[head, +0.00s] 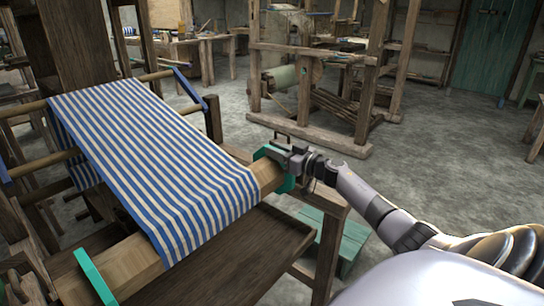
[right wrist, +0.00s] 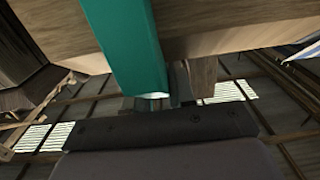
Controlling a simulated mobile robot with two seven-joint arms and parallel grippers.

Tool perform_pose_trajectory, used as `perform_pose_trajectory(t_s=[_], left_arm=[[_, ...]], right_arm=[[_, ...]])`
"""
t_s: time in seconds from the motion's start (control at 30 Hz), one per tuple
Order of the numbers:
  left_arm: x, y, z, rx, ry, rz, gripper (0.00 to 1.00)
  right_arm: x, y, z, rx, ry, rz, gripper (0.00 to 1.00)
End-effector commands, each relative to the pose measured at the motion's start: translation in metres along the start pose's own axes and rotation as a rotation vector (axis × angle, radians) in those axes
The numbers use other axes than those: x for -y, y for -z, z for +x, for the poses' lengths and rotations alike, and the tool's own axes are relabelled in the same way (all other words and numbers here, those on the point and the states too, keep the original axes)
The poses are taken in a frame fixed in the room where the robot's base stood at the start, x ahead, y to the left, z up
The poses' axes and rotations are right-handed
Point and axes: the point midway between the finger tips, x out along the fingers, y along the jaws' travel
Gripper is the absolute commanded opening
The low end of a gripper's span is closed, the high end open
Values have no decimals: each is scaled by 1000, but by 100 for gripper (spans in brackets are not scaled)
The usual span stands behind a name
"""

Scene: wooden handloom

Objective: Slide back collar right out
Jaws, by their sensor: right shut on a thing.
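The right collar (head: 286,167) is a teal-green band around the right end of the wooden beam (head: 268,175). My right gripper (head: 284,158) is shut on this collar. In the right wrist view the teal collar (right wrist: 128,45) runs down in front of the pale beam (right wrist: 220,30) to the gripper; the fingertips are mostly hidden there. Another teal collar (head: 95,277) sits around the beam near its left end. Blue-and-white striped cloth (head: 155,150) lies over the beam between the two collars. My left gripper is not in view.
A dark wooden board (head: 235,260) lies along the near side below the beam. A loom post (head: 325,240) and a teal bench (head: 345,240) stand below right. Another wooden loom (head: 310,80) stands behind. The floor to the right (head: 440,150) is clear.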

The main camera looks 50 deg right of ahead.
Motion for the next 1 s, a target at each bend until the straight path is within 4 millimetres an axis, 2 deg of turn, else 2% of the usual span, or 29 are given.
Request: perform_pose_trajectory(t_s=[0.27, 0.3, 0.37, 0.77, 1.0], left_arm=[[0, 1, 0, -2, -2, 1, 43], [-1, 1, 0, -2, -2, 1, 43], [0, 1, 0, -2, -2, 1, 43], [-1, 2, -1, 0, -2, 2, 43], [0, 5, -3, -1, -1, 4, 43]], right_arm=[[-6, 2, -1, -1, -11, -3, 0], [-6, 2, -1, -1, -12, -4, 27], [-6, 2, -1, -2, -13, -3, 45], [-4, 1, -4, 1, -7, -2, 45], [-4, 2, -25, 2, -6, -3, 45]])
